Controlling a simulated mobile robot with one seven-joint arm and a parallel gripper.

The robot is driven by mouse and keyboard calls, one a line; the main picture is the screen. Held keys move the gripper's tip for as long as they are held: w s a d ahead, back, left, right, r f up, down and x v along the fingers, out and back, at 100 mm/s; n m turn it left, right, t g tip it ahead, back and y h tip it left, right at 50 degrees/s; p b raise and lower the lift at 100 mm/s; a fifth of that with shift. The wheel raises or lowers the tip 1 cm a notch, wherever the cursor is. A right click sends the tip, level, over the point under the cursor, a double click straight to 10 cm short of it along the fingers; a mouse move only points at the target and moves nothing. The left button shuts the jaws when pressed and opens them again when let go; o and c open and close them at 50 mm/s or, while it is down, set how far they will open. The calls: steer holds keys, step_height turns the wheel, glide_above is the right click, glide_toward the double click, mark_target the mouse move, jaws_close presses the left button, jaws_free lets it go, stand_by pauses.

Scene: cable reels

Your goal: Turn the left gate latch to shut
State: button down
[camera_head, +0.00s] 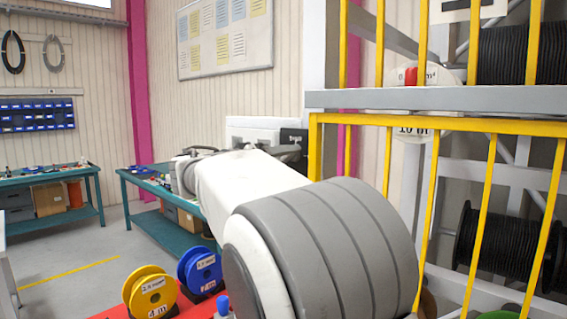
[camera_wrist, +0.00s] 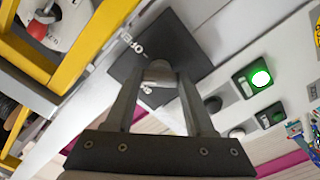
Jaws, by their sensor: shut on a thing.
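The left gate latch shows in the wrist view as a grey knob (camera_wrist: 159,71) on a dark square plate (camera_wrist: 180,38) with white lettering, part of which reads OPEN. My gripper (camera_wrist: 160,80) is shut on the knob, one finger on each side. The fingers hide part of the plate and its lettering, so the latch's exact angle is hard to tell. In the head view the dark plate (camera_head: 293,137) shows beside the yellow gate (camera_head: 440,123), at its left post. My arm hides most of the gripper and the knob there.
In the wrist view a lit green button (camera_wrist: 261,78) and other buttons sit on a white panel right of the latch. Yellow gate bars (camera_wrist: 85,50) lie close on the left. Behind the gate are black cable reels (camera_head: 510,240). Yellow (camera_head: 152,292) and blue (camera_head: 200,270) reels stand lower left.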

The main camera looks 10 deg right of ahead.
steer(key=n+p, duration=0.2)
steer(key=n, duration=0.7)
steer(key=shift+n, duration=0.4)
stand_by(0.4)
steer(key=shift+c, duration=1.3)
jaws_free()
steer(key=shift+a, duration=0.1)
steer(key=b+v, duration=0.1)
steer(key=v, duration=1.6)
steer(key=shift+s, duration=0.15)
